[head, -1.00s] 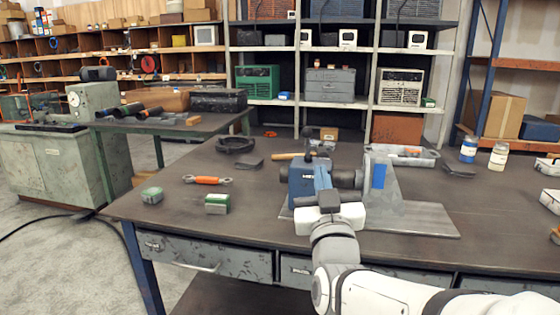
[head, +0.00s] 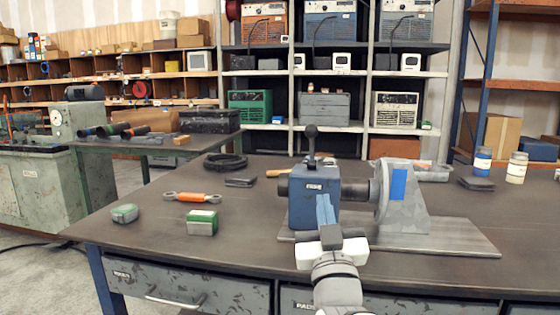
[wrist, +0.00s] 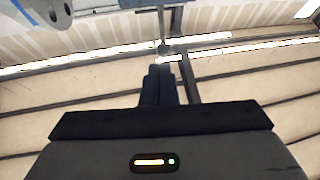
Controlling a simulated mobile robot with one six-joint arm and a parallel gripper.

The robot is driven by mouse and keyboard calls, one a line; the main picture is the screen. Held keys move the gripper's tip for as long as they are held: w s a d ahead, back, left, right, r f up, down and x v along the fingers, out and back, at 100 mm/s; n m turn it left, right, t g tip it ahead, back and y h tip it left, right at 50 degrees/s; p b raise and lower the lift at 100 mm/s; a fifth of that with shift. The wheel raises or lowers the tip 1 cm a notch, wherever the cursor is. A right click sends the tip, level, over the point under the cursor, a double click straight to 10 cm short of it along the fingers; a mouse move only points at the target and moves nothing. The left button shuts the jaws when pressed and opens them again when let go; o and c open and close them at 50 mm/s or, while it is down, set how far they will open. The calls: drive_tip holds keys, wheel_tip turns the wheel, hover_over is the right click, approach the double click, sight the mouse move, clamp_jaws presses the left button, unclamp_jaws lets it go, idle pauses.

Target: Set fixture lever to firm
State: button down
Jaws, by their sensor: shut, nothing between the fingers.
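The fixture is a blue block (head: 301,205) on a grey base plate (head: 455,240) at the bench's front. Its lever (head: 311,131), a dark rod with a black ball knob, stands upright on top of the block. My gripper (head: 324,198) is in front of the block, below the lever knob, with its slim blue fingers shut and empty. They hide part of the block's front face. In the wrist view the shut fingers (wrist: 161,68) point up the picture.
A grey flange bracket (head: 405,205) with a blue patch stands right of the block. Two jars (head: 516,168) stand at the right. The bench's front left is mostly clear.

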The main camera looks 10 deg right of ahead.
drive_tip(key=shift+a, duration=0.1)
drive_tip(key=p, duration=0.9)
approach(312, 145)
drive_tip(key=x, duration=0.6)
drive_tip(key=shift+w+r+p, duration=0.15)
drive_tip(key=shift+w+p, duration=0.15)
drive_tip(key=shift+w, duration=0.05)
